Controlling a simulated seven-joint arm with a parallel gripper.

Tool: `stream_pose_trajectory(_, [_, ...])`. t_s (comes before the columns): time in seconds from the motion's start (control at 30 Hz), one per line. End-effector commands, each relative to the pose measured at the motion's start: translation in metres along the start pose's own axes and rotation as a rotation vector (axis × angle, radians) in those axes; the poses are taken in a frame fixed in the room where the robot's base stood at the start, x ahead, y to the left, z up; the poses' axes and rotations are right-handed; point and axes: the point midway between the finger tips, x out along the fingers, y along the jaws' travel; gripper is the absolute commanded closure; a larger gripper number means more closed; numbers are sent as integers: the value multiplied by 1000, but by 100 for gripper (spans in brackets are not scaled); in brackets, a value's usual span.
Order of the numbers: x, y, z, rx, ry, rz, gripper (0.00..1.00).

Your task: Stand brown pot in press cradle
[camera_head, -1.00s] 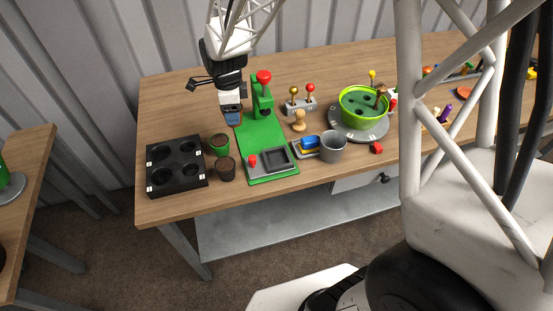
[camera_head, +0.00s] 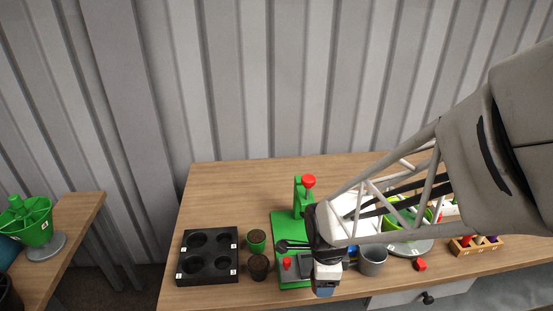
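The brown pot (camera_head: 258,267) stands upright on the table, between the black tray and the green press, in front of a green pot (camera_head: 257,240). The press (camera_head: 287,222) has a green base, a green upright and a red knob. My gripper (camera_head: 325,287) points down over the front right of the press, to the right of the brown pot. Its fingertips are too small to tell open from shut.
A black tray with several round holes (camera_head: 208,257) stands on the left. A grey cup (camera_head: 373,261), a red cube (camera_head: 420,265) and a green bowl (camera_head: 408,215) are on the right, the bowl partly behind my arm. The back left of the table is clear.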

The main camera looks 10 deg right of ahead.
Motion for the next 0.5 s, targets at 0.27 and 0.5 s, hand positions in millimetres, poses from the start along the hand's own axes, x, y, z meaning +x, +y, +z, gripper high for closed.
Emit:
stream_pose_trajectory(0.27, [10, 39, -17, 1, 0, -1, 61])
stream_pose_trajectory(0.5, [13, 48, -20, 0, 0, 0, 61])
